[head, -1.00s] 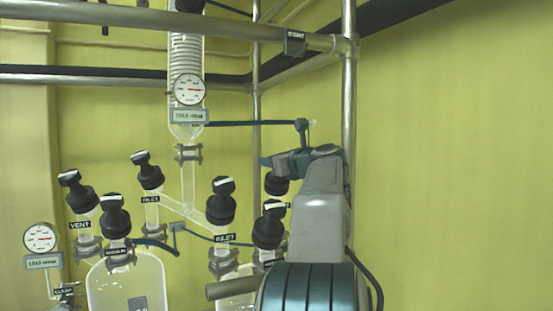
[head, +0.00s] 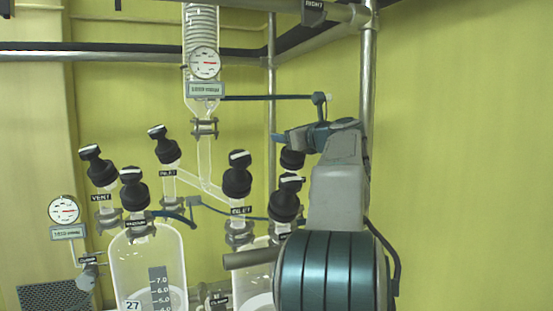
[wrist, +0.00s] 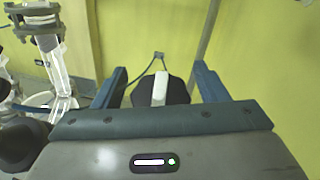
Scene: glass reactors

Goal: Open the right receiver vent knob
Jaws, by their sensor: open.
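In the wrist view, a black knob (wrist: 150,88) with a white bar on top sits between the two blue fingers of my gripper (wrist: 160,72). The fingers are spread, with a gap on each side of the knob. In the head view, my gripper (head: 281,137) is at the black knob (head: 292,159) at the back of the right group. My wrist hides part of that knob, and its label cannot be read. A black knob (head: 286,200) with a white bar stands just in front and below.
Another black knob (head: 238,175) stands left of my gripper. The left vessel (head: 133,255) carries a knob labelled VENT (head: 98,167). A steel post (head: 369,80) rises close behind my wrist. A thin rod (head: 265,97) runs just above the gripper. The yellow wall to the right is clear.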

